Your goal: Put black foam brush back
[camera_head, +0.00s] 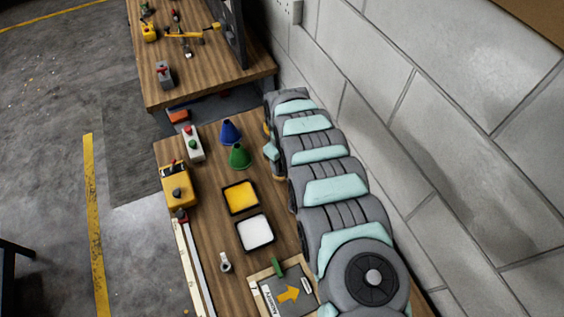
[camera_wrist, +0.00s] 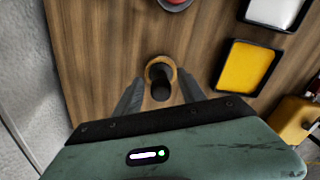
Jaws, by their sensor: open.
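In the wrist view, a short dark upright cylinder, which looks like the black foam brush (camera_wrist: 161,86), stands at a round tan ring or base (camera_wrist: 155,66) on the wooden table. I cannot tell whether it sits in the ring or is part of it. My gripper (camera_wrist: 162,82) is open, with one finger on each side of the cylinder and visible gaps between. In the head view my arm covers this spot, so the brush and the fingertips are hidden there.
A yellow paint tray (camera_head: 240,197) and a white paint tray (camera_head: 255,232) lie beside my arm. Blue (camera_head: 230,132) and green (camera_head: 239,156) cones stand behind them. The yellow machine (camera_head: 179,187) is at the left edge. A grey block wall (camera_head: 440,110) runs close on the right.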

